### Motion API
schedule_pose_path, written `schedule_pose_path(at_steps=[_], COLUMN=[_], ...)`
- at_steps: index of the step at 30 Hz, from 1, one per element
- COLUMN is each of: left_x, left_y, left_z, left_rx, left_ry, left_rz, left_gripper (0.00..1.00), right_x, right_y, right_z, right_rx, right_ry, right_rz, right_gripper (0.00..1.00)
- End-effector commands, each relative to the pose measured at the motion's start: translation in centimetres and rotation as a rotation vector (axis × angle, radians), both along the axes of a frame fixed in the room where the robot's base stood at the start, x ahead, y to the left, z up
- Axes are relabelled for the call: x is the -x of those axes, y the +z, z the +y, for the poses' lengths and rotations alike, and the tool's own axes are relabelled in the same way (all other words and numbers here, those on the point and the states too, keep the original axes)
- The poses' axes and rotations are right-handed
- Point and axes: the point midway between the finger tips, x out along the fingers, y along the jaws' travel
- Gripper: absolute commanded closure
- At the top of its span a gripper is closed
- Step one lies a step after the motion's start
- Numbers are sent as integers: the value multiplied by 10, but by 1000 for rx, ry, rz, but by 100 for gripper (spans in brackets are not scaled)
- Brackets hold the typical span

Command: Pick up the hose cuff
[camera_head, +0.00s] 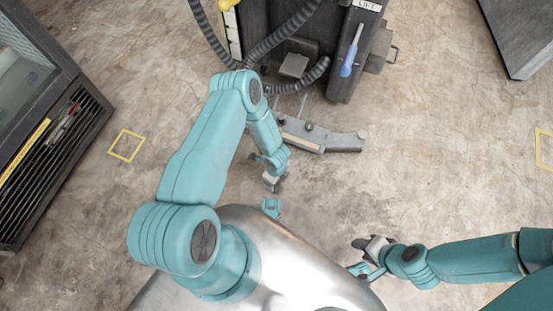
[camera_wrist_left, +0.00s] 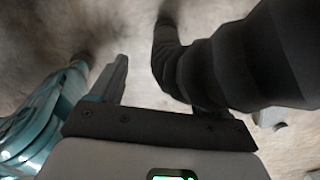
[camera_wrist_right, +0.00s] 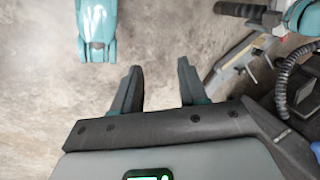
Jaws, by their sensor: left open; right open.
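A dark ribbed hose (camera_head: 285,38) hangs in loops from the machine at the top of the head view. In the left wrist view a thick dark ribbed hose (camera_wrist_left: 250,60) is very close to the camera and narrows to a dark blurred end (camera_wrist_left: 165,35); I cannot tell if that end is the cuff. My left gripper (camera_head: 273,182) points down over the floor, open; the hose hides its right finger in its wrist view. My right gripper (camera_head: 366,256) is open and empty at the lower right; its two fingers (camera_wrist_right: 160,72) show bare floor between them.
A dark machine (camera_head: 300,45) with a blue-handled tool (camera_head: 350,55) stands at the top. A grey metal foot (camera_head: 325,137) juts onto the floor. A dark grilled cabinet (camera_head: 50,130) is at the left, a grey block (camera_head: 520,35) at the top right. The floor on the right is mostly clear.

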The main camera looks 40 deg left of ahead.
Motion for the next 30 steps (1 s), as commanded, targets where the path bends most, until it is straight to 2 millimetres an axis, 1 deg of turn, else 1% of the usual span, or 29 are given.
schedule_pose_path(at_steps=[1, 3, 6, 10, 15, 18, 21, 28, 29, 30], left_x=[0, -1, -1, -3, -9, -9, -9, -9, -9, -9], left_y=[-17, -29, -39, -47, -77, -89, -94, -93, -93, -93], left_z=[-1, -1, -1, -2, 2, 2, 2, 2, 2, 2], left_rx=[1, 0, 1, 0, 0, 0, 1, 0, 0, 0], left_ry=[0, 0, 1, 0, 2, 1, 0, 0, 0, 0], left_rz=[1, 0, 0, -1, -1, 0, 0, 0, 0, 0], left_gripper=[24, 24, 24, 24, 24, 24, 24, 24, 31, 44], right_x=[-1, -2, -4, -5, -9, -12, -14, -14, -14, -14], right_y=[-10, -15, -18, -22, -45, -51, -54, -52, -52, -52], right_z=[-1, -2, -4, -4, -8, -10, -11, -11, -11, -11], right_rx=[0, 2, 2, 4, 7, 8, 10, 10, 10, 10], right_ry=[-5, -10, -15, -18, -34, -39, -43, -43, -43, -43], right_rz=[-1, -4, -6, -8, -16, -23, -29, -30, -30, -30], right_gripper=[57, 57, 57, 57, 57, 57, 57, 57, 57, 57])
